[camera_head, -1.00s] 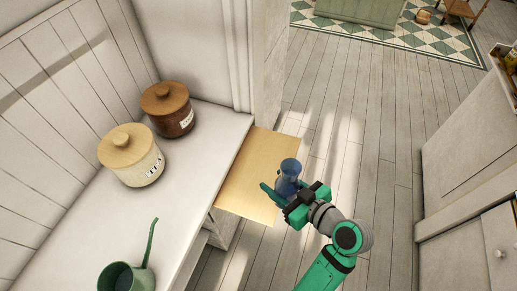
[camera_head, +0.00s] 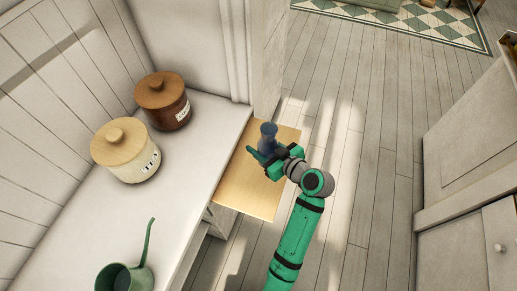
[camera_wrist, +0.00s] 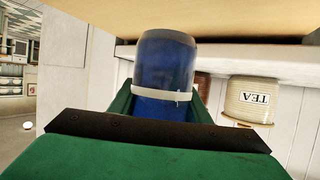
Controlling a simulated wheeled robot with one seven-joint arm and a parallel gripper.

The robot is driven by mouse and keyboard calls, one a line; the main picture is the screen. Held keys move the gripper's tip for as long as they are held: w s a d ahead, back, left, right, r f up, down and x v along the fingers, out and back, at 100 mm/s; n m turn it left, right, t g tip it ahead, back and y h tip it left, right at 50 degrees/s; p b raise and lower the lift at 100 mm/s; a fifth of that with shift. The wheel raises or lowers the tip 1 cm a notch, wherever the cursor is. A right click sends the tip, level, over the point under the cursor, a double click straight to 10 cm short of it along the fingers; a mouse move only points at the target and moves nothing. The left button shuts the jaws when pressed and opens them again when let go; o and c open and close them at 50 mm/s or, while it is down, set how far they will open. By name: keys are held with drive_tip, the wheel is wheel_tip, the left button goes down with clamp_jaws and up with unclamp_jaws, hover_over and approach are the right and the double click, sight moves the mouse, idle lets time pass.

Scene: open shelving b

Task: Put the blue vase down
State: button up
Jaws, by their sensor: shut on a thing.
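The blue vase (camera_head: 267,134) is held by my gripper (camera_head: 264,153), whose green fingers are shut on it. In the head view the vase appears upright, over the light wooden board (camera_head: 248,192) that sticks out from the shelf. In the wrist view the vase (camera_wrist: 163,75) fills the middle between the fingers, and the board (camera_wrist: 230,18) shows as a pale band along the top edge. I cannot tell whether the vase's base touches the board.
The white shelf top (camera_head: 182,177) left of the board bears a tea canister (camera_head: 126,155), a brown canister (camera_head: 164,103) and a green watering can (camera_head: 124,276). A wall post (camera_head: 266,60) stands behind the board. Bare board lies in front of the vase. Open floor (camera_head: 365,140) lies right.

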drive_tip(key=shift+w+a+f, duration=0.2)
drive_tip(key=shift+w+f, duration=0.25)
drive_tip(key=shift+f, duration=0.15)
drive_tip(key=shift+w+a+f, duration=0.2)
drive_tip(key=shift+w+f, duration=0.25)
drive_tip(key=shift+f, duration=0.1)
drive_tip(key=shift+w+f, duration=0.1)
drive_tip(key=shift+f, duration=1.55)
drive_tip(key=o, duration=1.2)
drive_tip(key=shift+f, duration=0.1)
drive_tip(key=v, duration=1.2)
